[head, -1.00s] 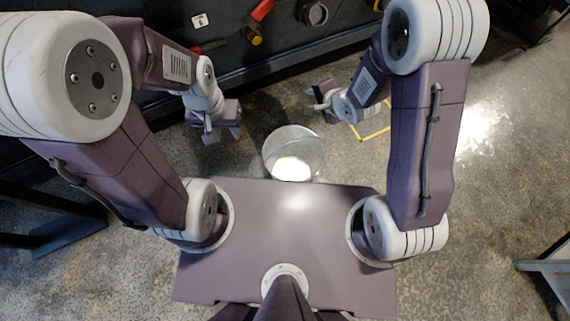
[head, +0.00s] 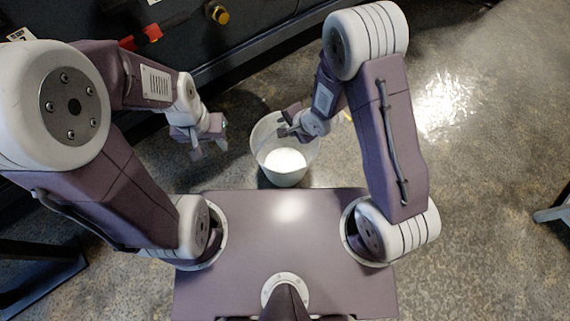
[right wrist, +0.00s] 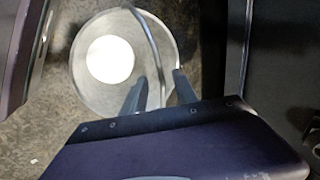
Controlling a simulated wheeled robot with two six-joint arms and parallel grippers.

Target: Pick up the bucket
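The bucket (head: 284,163) is a pale, translucent round pail with a bright white bottom, standing on the floor just ahead of my base. It also shows in the right wrist view (right wrist: 88,85), with a thin handle arching across it. My right gripper (head: 285,124) is over the bucket's far rim in the head view.
A dark machine (head: 240,45) with a long ledge runs across the back and upper left. A blue-grey frame (head: 553,212) stands at the right edge.

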